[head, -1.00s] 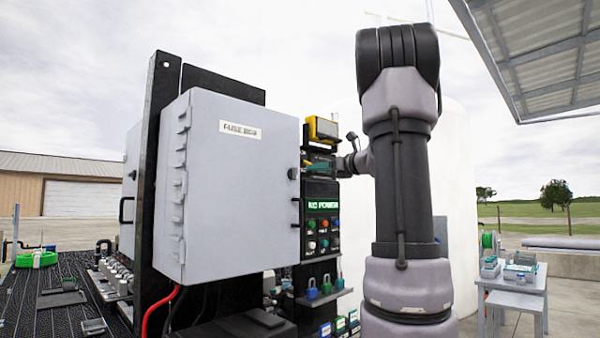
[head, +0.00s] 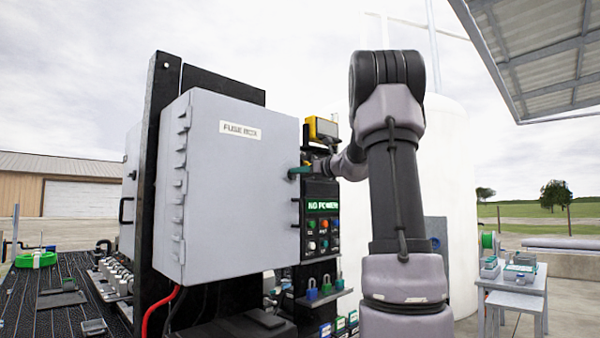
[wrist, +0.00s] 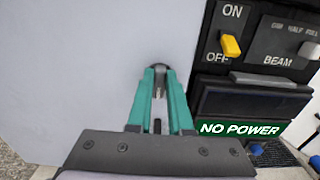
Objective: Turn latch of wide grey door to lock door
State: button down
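The wide grey door (head: 240,190) of the fuse box is closed flush against its box, as far as the head view shows. It also fills the left of the wrist view (wrist: 70,70). Its small dark latch (wrist: 158,68) sits near the door's right edge. My gripper (wrist: 160,78), with teal fingers, is at the latch, one finger on each side. The fingers are close together and look shut on it; the tips hide most of the latch. In the head view my gripper (head: 300,172) meets the door edge from the right.
A black control panel (head: 322,215) with a lit "NO POWER" sign and several buttons stands right beside the door. A yellow ON/OFF switch (wrist: 231,46) is close to the right of my gripper. A black door handle (head: 296,212) is below the latch.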

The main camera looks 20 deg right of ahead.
dwell(0.4)
jog(key=n, duration=1.2)
jog(key=a+f+n, duration=0.1)
jog(key=n, duration=0.4)
jog(key=shift+s+f+n, duration=0.1)
jog(key=shift+s+n, duration=0.1)
jog(key=shift+n, duration=0.2)
dwell(0.4)
jog(key=c, duration=0.8)
grip_release()
